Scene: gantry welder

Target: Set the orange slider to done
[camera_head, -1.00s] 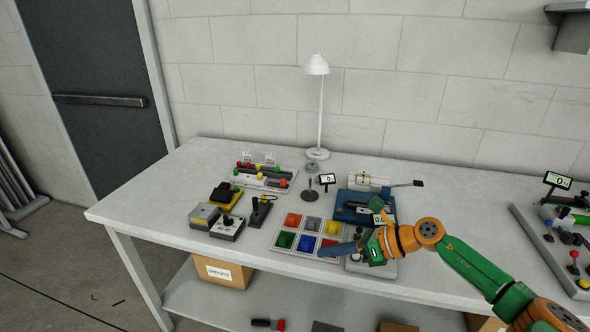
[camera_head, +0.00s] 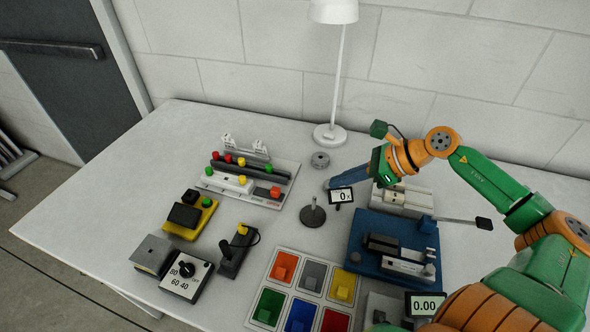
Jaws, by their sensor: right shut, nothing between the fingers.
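A grey rail fixture (camera_head: 290,168) stands on the table left of the lamp, with several coloured knobs along its rails. An orange-red knob (camera_head: 275,192), which looks like the orange slider, sits at the right end of the front rail. Any "done" marking is too small to read. My right gripper (camera_head: 331,184) is shut and empty, its fingers pointing left. In the picture it is right of the orange knob, clearly apart from it, just above a small display. My left gripper is not in view.
The small display (camera_head: 341,196) and a round-based post (camera_head: 313,215) stand near the right fingertips. A white lamp (camera_head: 329,134) rises behind. A blue fixture (camera_head: 365,262), coloured bins (camera_head: 312,277) and a dial box (camera_head: 188,276) stand in front. The table's left end is clear.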

